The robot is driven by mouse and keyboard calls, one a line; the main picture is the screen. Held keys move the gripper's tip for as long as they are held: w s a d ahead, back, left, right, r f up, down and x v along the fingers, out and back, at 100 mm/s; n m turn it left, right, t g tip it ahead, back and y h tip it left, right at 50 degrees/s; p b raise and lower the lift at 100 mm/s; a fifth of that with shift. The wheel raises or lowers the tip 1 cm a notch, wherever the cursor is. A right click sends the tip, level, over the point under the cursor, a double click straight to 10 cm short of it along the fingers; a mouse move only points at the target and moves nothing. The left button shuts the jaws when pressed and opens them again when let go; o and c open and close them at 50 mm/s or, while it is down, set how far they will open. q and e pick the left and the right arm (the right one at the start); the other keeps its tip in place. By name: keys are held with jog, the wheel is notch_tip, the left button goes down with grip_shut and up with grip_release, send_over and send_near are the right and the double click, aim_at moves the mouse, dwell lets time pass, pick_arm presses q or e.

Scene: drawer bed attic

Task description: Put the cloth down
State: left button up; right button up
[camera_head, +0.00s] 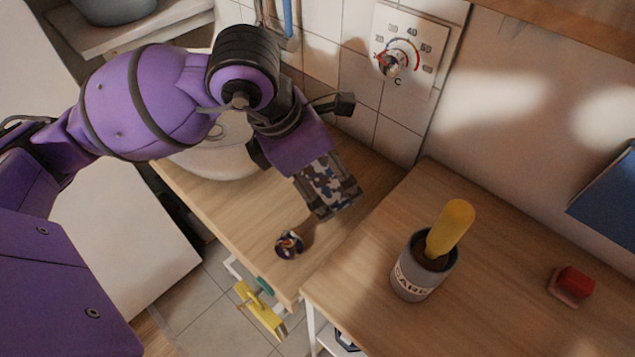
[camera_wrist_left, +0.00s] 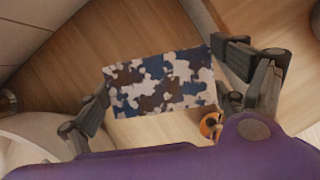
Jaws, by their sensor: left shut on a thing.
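The cloth (camera_head: 327,184) has a blue, white and brown camouflage pattern. My left gripper (camera_head: 337,192) is shut on it, just above the wooden counter (camera_head: 243,217). In the left wrist view the cloth (camera_wrist_left: 160,82) spans the space between the two fingers of my left gripper (camera_wrist_left: 165,88). I cannot tell whether the cloth touches the counter. My right gripper is not in view.
A small round patterned object (camera_head: 289,244) sits on the counter near the cloth. A grey pot (camera_head: 421,272) with a yellow-handled tool (camera_head: 450,228) and a red object (camera_head: 571,286) stand on the right-hand counter (camera_head: 490,290). A dial (camera_head: 399,57) hangs on the tiled wall.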

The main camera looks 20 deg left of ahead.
aim_at(327, 188)
pick_arm(q)
jog(key=shift+w+d+f, duration=0.15)
jog(key=shift+w+f, duration=0.35)
jog(key=shift+f, duration=1.6)
jog(key=shift+f+b, duration=0.15)
jog(key=shift+b, duration=0.2)
jog(key=o, duration=1)
jog(key=shift+o, duration=0.2)
